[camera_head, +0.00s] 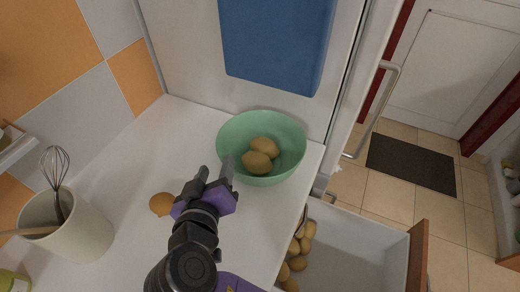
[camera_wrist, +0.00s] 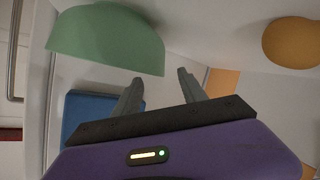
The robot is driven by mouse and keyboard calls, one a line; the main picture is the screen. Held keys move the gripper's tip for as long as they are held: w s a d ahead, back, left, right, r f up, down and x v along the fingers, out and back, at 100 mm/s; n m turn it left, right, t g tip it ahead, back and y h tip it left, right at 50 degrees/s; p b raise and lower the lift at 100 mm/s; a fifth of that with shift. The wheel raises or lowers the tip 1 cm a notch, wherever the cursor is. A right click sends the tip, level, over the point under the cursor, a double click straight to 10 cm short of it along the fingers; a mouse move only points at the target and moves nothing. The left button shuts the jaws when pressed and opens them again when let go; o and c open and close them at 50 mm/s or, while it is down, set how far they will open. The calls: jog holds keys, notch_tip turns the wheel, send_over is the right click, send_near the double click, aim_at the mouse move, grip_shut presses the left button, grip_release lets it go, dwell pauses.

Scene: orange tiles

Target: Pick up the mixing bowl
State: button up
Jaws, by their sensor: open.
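The mixing bowl (camera_head: 290,142) is green and stands upright on the white counter near its right edge. Two brownish potato-like items (camera_head: 258,156) lie inside it. My gripper (camera_head: 217,168) is open and empty, just left of the bowl's near-left rim; one finger appears very close to the rim in the head view, but I cannot tell if it touches. In the wrist view the bowl (camera_wrist: 108,42) shows at the upper left, apart from the open fingers (camera_wrist: 158,82).
A single potato-like item (camera_head: 162,204) lies on the counter (camera_head: 130,150) left of my gripper. A utensil crock (camera_head: 85,235) with a whisk stands at the left. An open drawer (camera_head: 350,235) holding several potatoes is below right. A blue towel (camera_head: 275,45) hangs behind the bowl.

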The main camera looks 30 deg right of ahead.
aim_at(221, 152)
jog(key=shift+p+x, duration=0.35)
jog(key=shift+x, duration=3.45)
grip_shut()
